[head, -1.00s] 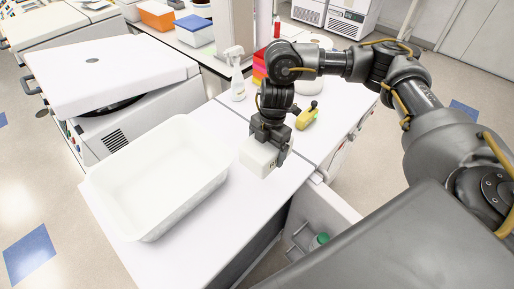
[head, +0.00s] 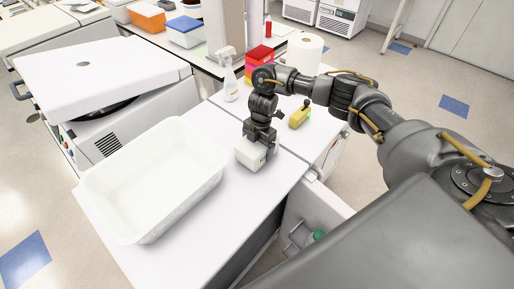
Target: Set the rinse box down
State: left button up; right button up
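The rinse box appears to be the small white box (head: 250,154) over the white bench top, just right of the large white tub. My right gripper (head: 262,143) is around its upper part, with the fingers on its sides. The box is upright and its base is at or very near the bench surface; I cannot tell whether it touches. My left gripper is not in view.
A large white tub (head: 150,232) stands left of the box. A yellow tool (head: 299,115), a spray bottle (head: 228,75), a red box (head: 259,58) and a paper roll (head: 305,52) stand behind. Bare bench top (head: 225,205) lies in front. An open drawer (head: 325,205) is at the right.

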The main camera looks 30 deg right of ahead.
jog(key=shift+w+f, duration=0.1)
jog(key=shift+f, duration=0.2)
jog(key=shift+f, duration=0.1)
jog(key=o, duration=0.8)
jog(key=shift+r, duration=0.5)
jog(key=r, duration=0.3)
jog(key=d+r, duration=0.1)
jog(key=r, duration=0.7)
jog(key=shift+w+d+r+b, duration=0.1)
jog(key=shift+w+d+b, duration=0.15)
jog(key=shift+d+b, duration=0.1)
